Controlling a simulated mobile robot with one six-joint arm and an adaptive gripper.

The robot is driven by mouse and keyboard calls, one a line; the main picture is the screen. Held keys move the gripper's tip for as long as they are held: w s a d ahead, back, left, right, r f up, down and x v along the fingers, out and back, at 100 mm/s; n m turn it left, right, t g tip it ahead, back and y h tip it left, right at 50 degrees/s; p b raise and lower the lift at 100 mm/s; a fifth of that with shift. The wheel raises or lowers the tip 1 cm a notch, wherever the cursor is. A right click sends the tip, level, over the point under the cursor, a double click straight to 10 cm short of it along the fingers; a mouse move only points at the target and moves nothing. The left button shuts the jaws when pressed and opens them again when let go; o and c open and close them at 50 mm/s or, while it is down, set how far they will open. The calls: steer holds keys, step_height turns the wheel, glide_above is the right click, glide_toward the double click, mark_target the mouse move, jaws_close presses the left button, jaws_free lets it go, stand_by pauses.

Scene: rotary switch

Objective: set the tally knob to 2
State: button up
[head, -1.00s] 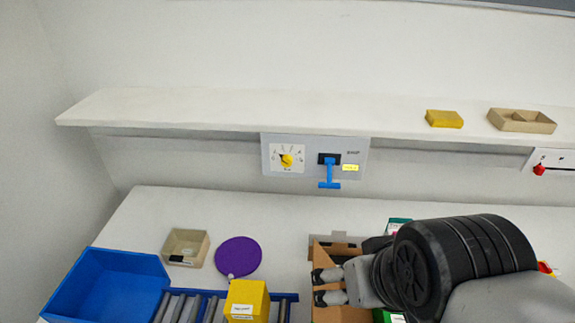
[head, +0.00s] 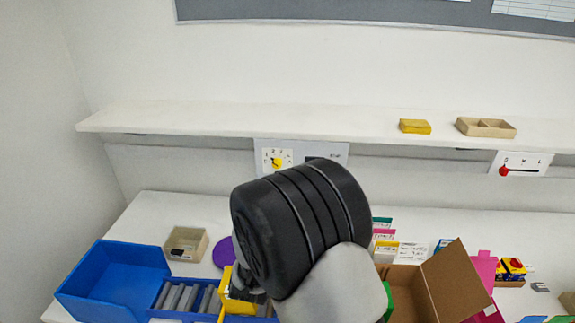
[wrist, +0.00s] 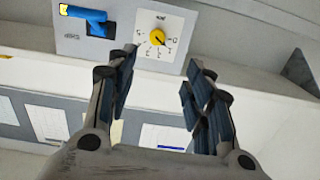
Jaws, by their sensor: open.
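A yellow knob (head: 277,161) sits on a white dial plate with small marks, on a grey panel (head: 336,148) under the shelf edge. In the wrist view the same knob (wrist: 157,36) shows upside down, with a small label too blurred to read. Its dark pointer mark lies toward the upper left in the head view; the exact number is unclear. My gripper (wrist: 162,62) is open and empty. Its two fingers point toward the dial, apart from it, with the knob between and beyond the fingertips. In the head view my arm hides most of the gripper.
The blue lever (wrist: 84,15) stands beside the dial. A red knob (head: 504,170) is on a plate farther right. The shelf (head: 230,122) overhangs the panel. A blue bin (head: 110,285), purple disc (head: 222,252) and open carton (head: 450,285) stand on the table.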

mark_target(277, 166)
steer(key=shift+t, duration=0.3)
steer(key=w, duration=0.5)
steer(key=w+b, duration=0.1)
steer(key=w, duration=1.1)
steer(key=shift+d+f+b, duration=0.3)
steer(key=shift+d+f, duration=0.05)
steer(key=shift+c, duration=0.4)
steer(key=c, duration=1)
